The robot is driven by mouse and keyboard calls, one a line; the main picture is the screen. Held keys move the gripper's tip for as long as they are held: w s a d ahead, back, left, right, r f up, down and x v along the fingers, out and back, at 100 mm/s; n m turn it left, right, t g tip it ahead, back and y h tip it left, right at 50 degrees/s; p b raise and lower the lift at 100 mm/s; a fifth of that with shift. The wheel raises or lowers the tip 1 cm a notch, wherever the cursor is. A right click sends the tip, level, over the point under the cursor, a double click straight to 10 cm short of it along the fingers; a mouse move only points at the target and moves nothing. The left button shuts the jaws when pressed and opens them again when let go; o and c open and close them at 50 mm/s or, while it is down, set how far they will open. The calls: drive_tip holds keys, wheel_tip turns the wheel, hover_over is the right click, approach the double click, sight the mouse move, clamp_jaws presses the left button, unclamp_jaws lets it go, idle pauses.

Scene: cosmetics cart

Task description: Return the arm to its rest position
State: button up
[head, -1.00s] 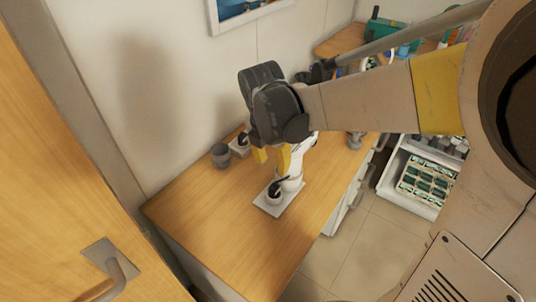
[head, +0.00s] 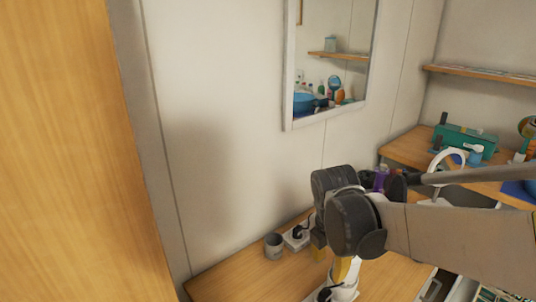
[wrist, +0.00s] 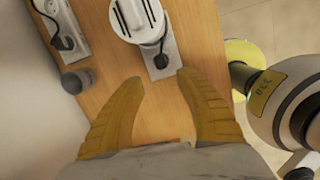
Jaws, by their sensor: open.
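My gripper (head: 333,264) hangs low over the wooden counter (head: 235,280) in the head view, its yellow fingers pointing down. In the wrist view the two yellow fingers (wrist: 159,80) are spread apart with nothing between them. Just beyond the fingertips are a white plate with a black plug (wrist: 161,62) and a white slotted device (wrist: 138,18). The device shows only partly in the head view (head: 346,287), behind and below the gripper. My arm reaches in from the right.
A grey cup (head: 274,246) and a white socket plate with a black plug (head: 297,236) stand by the wall. A mirror (head: 333,60) hangs above. A green box (head: 465,141) stands on the back right counter. A wooden door (head: 75,160) fills the left.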

drive_tip(key=s+r+m+t, duration=0.2)
drive_tip(key=s+m, duration=0.3)
drive_tip(key=m, duration=0.6)
drive_tip(key=s+d+r+m+t+y, duration=0.1)
drive_tip(key=s+r+m+t, duration=0.2)
drive_tip(key=m, duration=0.9)
drive_tip(key=s, duration=0.3)
drive_tip(key=shift+s+t, duration=0.15)
drive_tip(key=shift+t, duration=0.25)
drive_tip(key=shift+r, duration=0.1)
